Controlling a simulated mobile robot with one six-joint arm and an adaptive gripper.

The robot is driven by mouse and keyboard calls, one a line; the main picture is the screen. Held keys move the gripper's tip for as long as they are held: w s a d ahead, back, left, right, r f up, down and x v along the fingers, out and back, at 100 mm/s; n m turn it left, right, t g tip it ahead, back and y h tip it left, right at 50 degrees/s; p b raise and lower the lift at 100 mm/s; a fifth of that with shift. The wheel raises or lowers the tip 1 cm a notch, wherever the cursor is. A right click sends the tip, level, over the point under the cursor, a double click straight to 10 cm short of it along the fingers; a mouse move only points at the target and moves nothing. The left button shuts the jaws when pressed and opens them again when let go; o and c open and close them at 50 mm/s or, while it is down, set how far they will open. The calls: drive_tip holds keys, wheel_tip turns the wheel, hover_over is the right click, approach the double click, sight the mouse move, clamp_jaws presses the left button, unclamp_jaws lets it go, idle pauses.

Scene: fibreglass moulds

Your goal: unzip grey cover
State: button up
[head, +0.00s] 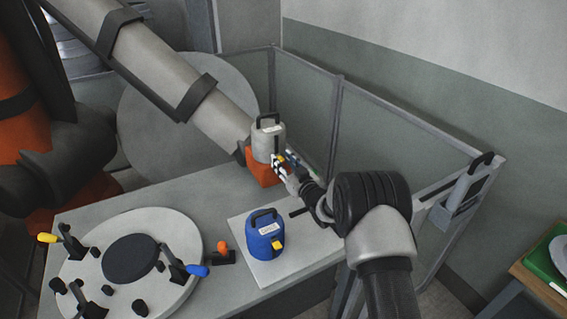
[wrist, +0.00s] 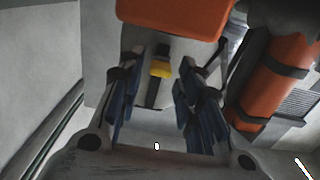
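In the wrist view the cover (wrist: 190,66) shows close up, with a black zip strip (wrist: 152,95) and a yellow zip pull (wrist: 160,68). My gripper (head: 283,163) is at the cover's lower front. In the wrist view its blue-padded fingers (wrist: 157,84) are apart, on either side of the pull, with visible gaps. The cover's far side is hidden.
A blue cover (head: 265,238) with a yellow pull stands on a pale plate (head: 318,242) in front. A round mould (head: 180,226) with several clamps lies on the table at left. Grey screen panels (head: 380,140) stand behind and right of my arm. An orange block (wrist: 175,14) borders the cover.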

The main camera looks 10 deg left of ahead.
sight(276, 136)
clamp_jaws()
idle(0.3)
wheel_tip(276, 136, up, 8)
drive_tip(key=shift+f+p, duration=0.25)
drive_tip(key=shift+p, duration=0.55)
drive_tip(key=shift+o, duration=1.3)
unclamp_jaws()
